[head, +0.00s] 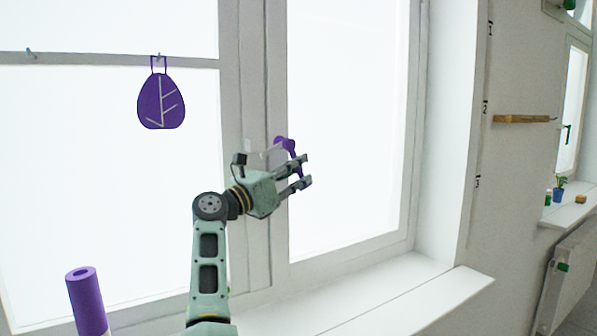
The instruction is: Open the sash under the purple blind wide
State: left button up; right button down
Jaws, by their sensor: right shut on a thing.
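A tall white-framed window fills the left and middle of the head view. Its right sash (350,247) has a bright pane and a purple handle (288,143) on the left side. My right gripper (305,170) is at that handle, with its fingers shut on it. The fingers hide part of the handle. The sash looks closed or nearly so; a small gap cannot be ruled out. No purple blind shows in this view. My left gripper is not in view.
A purple leaf-shaped hanging (161,103) hangs on a hook at the left pane's crossbar. A purple roll (84,295) stands at lower left. The near sill (400,295) looks clear. A wooden ledge (522,119), a radiator (566,275) and a potted plant (559,190) are at right.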

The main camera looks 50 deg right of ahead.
jog(key=shift+w+f, duration=0.25)
jog(key=shift+f, duration=0.6)
jog(key=c, duration=2.2)
grip_release()
jog(key=shift+a, duration=0.1)
jog(key=shift+o, duration=1.1)
jog(key=shift+a+r, duration=0.1)
jog(key=shift+a, duration=0.1)
jog(key=shift+o, duration=1.1)
jog(key=shift+w, duration=0.3)
jog(key=s+v, duration=0.1)
jog(key=v, duration=1)
jog(key=shift+w+a, duration=0.25)
jog(key=shift+a, duration=0.05)
jog(key=shift+r, duration=0.1)
